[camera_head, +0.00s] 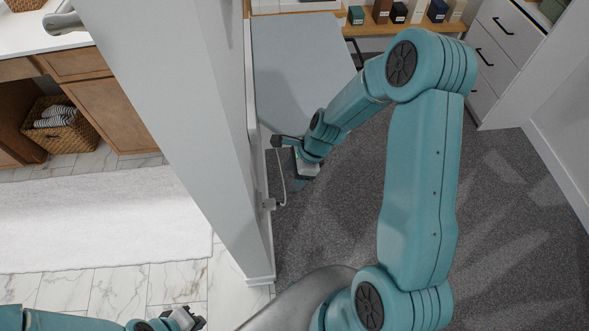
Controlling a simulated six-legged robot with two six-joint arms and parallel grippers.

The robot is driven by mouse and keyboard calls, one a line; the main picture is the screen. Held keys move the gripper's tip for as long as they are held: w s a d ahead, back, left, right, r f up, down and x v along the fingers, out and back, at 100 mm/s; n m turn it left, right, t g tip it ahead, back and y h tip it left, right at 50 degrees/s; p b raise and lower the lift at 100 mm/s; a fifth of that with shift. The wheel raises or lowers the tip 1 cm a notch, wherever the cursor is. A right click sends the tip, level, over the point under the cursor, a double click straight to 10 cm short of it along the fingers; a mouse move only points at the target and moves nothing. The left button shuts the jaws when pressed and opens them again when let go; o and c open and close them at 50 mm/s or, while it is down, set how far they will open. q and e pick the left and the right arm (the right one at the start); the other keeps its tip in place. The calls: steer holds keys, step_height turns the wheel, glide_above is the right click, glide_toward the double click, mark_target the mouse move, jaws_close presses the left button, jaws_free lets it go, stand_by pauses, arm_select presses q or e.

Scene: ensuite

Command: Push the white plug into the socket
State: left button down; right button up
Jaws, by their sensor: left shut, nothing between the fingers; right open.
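The white plug (269,204) is small at the edge of the white wall, low down, with a white cord (284,185) curving up from it towards my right gripper. The plug is at the wall where the socket would be. The socket face is hidden by the viewing angle, and I cannot tell how deep the plug sits. My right gripper (287,150) is open, beside the wall, above the plug in the picture and apart from it. My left gripper (191,319) is shut and empty at the bottom, over the tiled floor on the other side of the wall.
The wall (205,100) divides the tiled bathroom from the carpeted room. A shelf with small boxes (382,12) and white drawers (490,60) are at the back. The dark carpet (510,240) at right is clear.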

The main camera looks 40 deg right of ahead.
steer(key=shift+s+d+r, duration=0.2)
steer(key=shift+d+r, duration=0.05)
steer(key=shift+r, duration=0.4)
